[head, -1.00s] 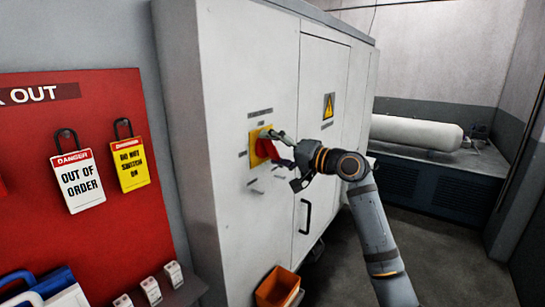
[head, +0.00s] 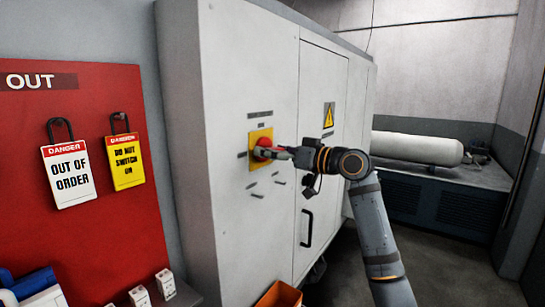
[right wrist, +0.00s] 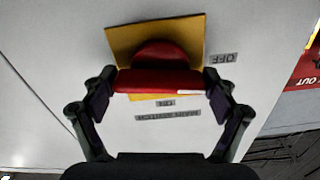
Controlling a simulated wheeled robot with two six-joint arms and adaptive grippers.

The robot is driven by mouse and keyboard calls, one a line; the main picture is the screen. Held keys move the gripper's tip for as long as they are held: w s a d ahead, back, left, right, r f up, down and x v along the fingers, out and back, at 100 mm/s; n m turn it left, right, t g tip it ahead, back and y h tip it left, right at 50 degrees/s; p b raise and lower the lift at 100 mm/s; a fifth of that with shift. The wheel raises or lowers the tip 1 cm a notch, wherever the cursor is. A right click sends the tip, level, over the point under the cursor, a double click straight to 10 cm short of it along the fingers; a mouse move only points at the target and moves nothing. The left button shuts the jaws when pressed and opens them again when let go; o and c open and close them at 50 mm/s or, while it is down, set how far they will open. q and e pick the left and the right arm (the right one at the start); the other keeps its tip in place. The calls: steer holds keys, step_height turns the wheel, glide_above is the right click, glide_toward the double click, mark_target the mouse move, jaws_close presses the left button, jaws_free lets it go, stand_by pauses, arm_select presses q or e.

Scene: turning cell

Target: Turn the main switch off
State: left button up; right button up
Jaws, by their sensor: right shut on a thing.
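The main switch has a red handle (head: 263,146) on a yellow plate (head: 256,168), on the front of the pale cabinet. My right gripper (head: 274,153) is at the handle. In the right wrist view, the fingers of my right gripper (right wrist: 157,88) are on both ends of the red handle (right wrist: 158,80), which lies crosswise between them. A white mark on the handle is at its right end, on the side of the OFF label (right wrist: 224,58). Other labels, upside down, are below the yellow plate (right wrist: 125,38). My left gripper is in neither view.
A red lockout board (head: 120,235) with two hanging danger tags is at the left. An orange bin (head: 279,295) is below the switch. A black cabinet handle (head: 307,229) is right of the switch, below my right arm. Open floor lies at the lower right.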

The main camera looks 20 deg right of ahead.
steer(key=shift+f+n+b, duration=0.1)
steer(key=shift+n+b, duration=0.2)
steer(key=shift+n, duration=0.5)
steer(key=o, duration=1)
steer(key=shift+c, duration=0.2)
steer(key=v, duration=1.2)
